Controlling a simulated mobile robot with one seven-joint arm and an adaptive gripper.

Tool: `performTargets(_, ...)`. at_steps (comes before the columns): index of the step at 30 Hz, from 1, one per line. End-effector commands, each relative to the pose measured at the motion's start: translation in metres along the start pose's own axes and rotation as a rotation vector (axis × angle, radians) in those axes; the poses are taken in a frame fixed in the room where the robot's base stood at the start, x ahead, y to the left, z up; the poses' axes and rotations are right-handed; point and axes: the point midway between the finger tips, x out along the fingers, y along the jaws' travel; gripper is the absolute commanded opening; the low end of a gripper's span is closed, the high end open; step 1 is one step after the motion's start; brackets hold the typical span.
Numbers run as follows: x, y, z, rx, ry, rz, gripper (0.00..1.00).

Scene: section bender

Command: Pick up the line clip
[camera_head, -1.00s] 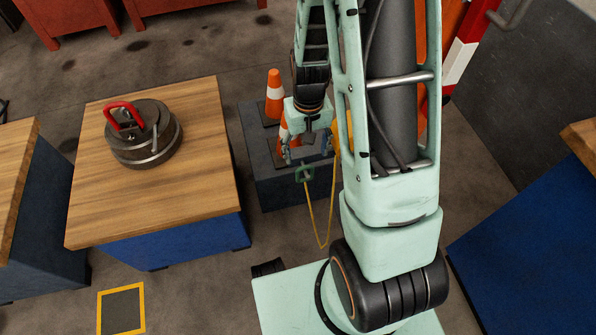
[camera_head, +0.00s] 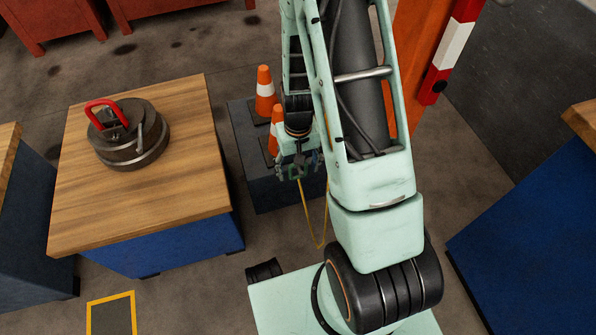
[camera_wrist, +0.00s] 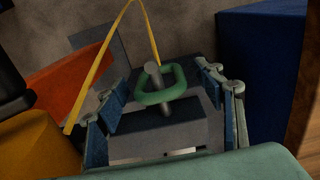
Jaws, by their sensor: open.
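The line clip is a green rounded ring (camera_wrist: 161,84) in the wrist view, around an upright grey pin (camera_wrist: 154,78). A yellow line (camera_wrist: 104,62) runs near it; its joint to the clip is not clear. In the head view the clip (camera_head: 297,172) is small and partly covered by my gripper (camera_head: 297,163), with the yellow line (camera_head: 312,222) hanging below in a loop. My gripper (camera_wrist: 164,80) is open, with one blue-padded finger on each side of the ring. I see gaps between ring and pads in the wrist view.
Two orange cones (camera_head: 265,92) stand on a dark block (camera_head: 250,178) beside my gripper. A wood-topped blue bench (camera_head: 125,208) with a round metal device (camera_head: 130,140) is at the left. Another blue bench (camera_head: 530,225) is at the right.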

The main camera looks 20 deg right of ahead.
Motion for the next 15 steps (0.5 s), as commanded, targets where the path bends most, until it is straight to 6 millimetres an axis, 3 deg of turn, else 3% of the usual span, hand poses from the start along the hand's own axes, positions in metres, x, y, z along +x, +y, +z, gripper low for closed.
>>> performTargets(3,-0.0012,0.0000,-0.0002,0.000,0.000,0.000,0.62)
performTargets(15,-0.0013,-0.0001,0.0000,-0.001,0.000,0.000,0.18)
